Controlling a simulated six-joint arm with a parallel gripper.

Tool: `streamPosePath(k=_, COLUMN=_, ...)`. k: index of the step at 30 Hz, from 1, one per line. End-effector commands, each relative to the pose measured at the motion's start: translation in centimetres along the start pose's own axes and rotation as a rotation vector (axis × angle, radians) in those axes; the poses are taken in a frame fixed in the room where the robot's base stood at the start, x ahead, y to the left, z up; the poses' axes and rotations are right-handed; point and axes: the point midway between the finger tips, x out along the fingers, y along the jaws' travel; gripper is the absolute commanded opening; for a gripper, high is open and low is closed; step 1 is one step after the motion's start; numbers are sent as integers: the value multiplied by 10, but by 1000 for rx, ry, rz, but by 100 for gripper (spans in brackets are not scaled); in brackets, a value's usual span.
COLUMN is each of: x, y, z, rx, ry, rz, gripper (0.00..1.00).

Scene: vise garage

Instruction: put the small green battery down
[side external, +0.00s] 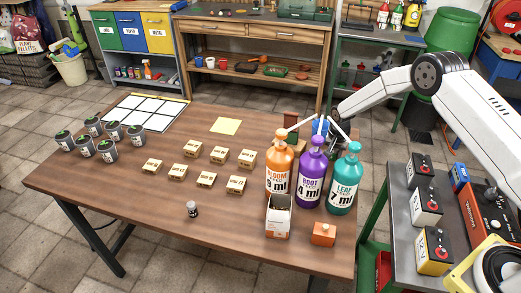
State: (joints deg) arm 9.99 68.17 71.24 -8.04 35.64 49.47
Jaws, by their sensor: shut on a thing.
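My gripper (321,143) is at the far right part of the wooden table, behind the pump bottles, which hide much of it. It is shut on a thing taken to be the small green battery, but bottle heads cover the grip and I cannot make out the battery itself. Whether it touches the table cannot be told. The pump bottles are orange (279,170), purple (311,178) and teal (344,185).
The table (130,205) holds small labelled boxes (191,148), dark cans (109,151), a white grid sheet (142,111), a yellow note (226,126), a dark vial (192,209), an open carton (277,217) and an orange block (323,234). A side bench carries larger batteries (425,205). The table's front left is clear.

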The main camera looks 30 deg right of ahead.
Motion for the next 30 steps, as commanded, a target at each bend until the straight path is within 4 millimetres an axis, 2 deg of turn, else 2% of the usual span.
streamPosePath(k=8, x=3, y=0, z=0, rx=0, ry=0, rz=0, gripper=0)
streamPosePath(k=9, x=3, y=0, z=0, rx=0, ry=0, rz=0, gripper=44)
streamPosePath(k=12, x=3, y=0, z=0, rx=0, ry=0, rz=0, gripper=72)
streamPosePath(k=23, x=2, y=0, z=0, rx=0, ry=0, rz=0, gripper=72)
streamPosePath(k=30, x=-10, y=0, z=-1, rx=0, ry=1, rz=-1, gripper=72)
